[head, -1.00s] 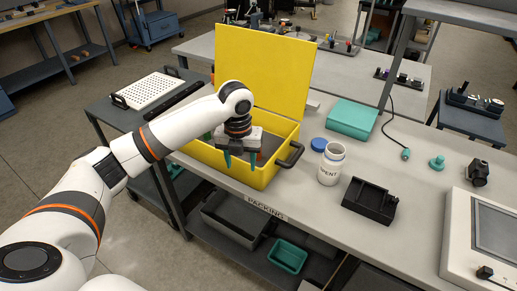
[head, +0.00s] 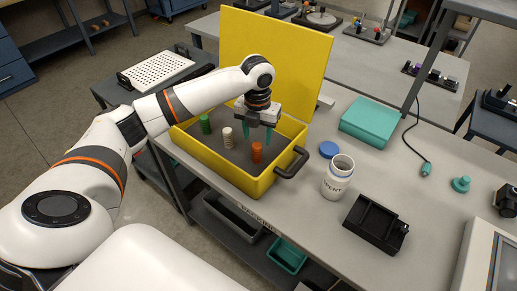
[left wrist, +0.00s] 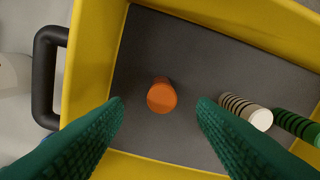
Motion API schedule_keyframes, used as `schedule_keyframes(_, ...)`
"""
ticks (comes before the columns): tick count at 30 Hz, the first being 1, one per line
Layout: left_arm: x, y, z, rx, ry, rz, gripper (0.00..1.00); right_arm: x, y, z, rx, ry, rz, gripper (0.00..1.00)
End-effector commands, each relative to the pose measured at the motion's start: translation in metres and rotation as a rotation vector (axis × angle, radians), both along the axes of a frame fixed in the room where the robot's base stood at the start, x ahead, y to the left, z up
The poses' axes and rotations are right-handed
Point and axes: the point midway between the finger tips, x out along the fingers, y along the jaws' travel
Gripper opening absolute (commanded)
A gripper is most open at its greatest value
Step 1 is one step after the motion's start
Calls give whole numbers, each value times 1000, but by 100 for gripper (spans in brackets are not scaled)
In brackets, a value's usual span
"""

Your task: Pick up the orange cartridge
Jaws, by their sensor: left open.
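The orange cartridge (head: 257,152) stands upright on the dark floor of the open yellow case (head: 222,171), near the handle end. My left gripper (head: 257,138) is open and empty above the case, its teal fingers pointing down over the orange cartridge's area. In the left wrist view the orange cartridge (left wrist: 161,96) shows ahead of and between the two spread fingers (left wrist: 160,108), not touching either. A white cartridge with dark bands (left wrist: 250,112) and a green one (left wrist: 297,125) stand to the right there. My right gripper is not in view.
The case's raised lid (head: 275,60) stands behind my left gripper, and its dark handle (head: 293,163) juts out at the right. A white jar (head: 337,178), blue lid (head: 329,149), black holder (head: 374,224) and teal box (head: 370,121) sit on the bench to the right.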

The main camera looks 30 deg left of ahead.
Motion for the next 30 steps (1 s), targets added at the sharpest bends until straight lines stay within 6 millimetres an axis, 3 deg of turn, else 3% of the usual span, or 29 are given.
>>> schedule_keyframes(3,0,0,-17,0,2,0,52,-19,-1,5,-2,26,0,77)
schedule_keyframes(6,0,0,-25,0,0,-1,52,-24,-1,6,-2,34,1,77)
schedule_keyframes(11,-2,0,-38,1,2,0,52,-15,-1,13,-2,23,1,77)
schedule_keyframes(18,-4,2,-73,0,1,0,52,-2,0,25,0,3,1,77)
schedule_keyframes(27,-3,2,-80,0,-2,-1,52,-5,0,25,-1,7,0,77)
schedule_keyframes(30,-3,2,-80,0,-2,-1,39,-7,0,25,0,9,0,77)
